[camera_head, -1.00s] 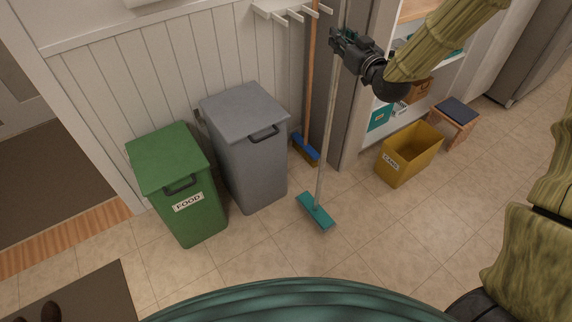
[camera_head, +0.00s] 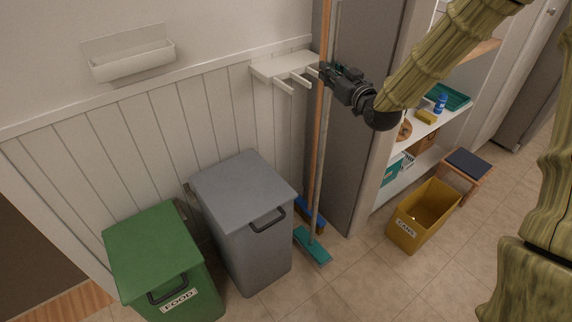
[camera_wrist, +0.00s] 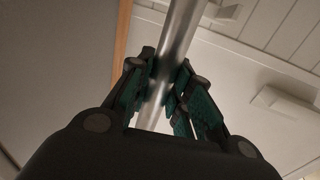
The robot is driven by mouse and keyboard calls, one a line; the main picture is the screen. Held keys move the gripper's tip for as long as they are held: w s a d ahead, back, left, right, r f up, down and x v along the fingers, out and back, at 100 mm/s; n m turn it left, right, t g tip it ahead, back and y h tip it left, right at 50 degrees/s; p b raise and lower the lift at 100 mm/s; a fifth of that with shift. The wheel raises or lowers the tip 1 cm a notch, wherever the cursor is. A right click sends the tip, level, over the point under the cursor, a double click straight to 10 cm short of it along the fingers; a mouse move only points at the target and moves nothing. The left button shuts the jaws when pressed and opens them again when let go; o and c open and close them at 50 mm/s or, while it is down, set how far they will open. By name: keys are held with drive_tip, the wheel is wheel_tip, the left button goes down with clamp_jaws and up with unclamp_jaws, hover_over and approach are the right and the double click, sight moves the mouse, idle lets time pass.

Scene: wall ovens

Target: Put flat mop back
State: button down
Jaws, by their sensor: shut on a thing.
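The flat mop has a teal flat head (camera_head: 312,246) and a long pale metal handle (camera_head: 320,160). It stands nearly upright, its head on or just above the floor; I cannot tell which. My gripper (camera_head: 328,74) is shut on the handle high up, and the wrist view shows the fingers (camera_wrist: 165,85) on both sides of the metal pole (camera_wrist: 180,35). The white wall rack with pegs (camera_head: 284,68) is just left of my gripper. A blue broom (camera_head: 308,210) with an orange-brown wooden stick stands right behind the mop, at the wall.
A grey bin (camera_head: 243,190) and a green FOOD bin (camera_head: 155,255) stand left of the mop. A tall grey cabinet side (camera_head: 357,140) is close on the right. A yellow CANS bin (camera_head: 425,212) and a small stool (camera_head: 465,168) stand farther right. Floor in front is clear.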

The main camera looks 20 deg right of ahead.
drive_tip(key=shift+w+a+f+p, duration=0.2)
drive_tip(key=shift+w+a+f, duration=0.85)
drive_tip(key=shift+w, duration=1.25)
drive_tip(key=shift+w+a+f+p, duration=0.2)
drive_tip(key=shift+w+a+f, duration=0.35)
drive_tip(key=shift+w+a, duration=1.4)
drive_tip(key=shift+w+a+f+p, duration=0.2)
drive_tip(key=shift+w+a+f, duration=0.6)
drive_tip(key=shift+w, duration=1.9)
drive_tip(key=shift+s, duration=0.1)
drive_tip(key=c, duration=1.3)
unclamp_jaws()
drive_tip(key=shift+f, duration=0.1)
drive_tip(key=shift+s, duration=0.1)
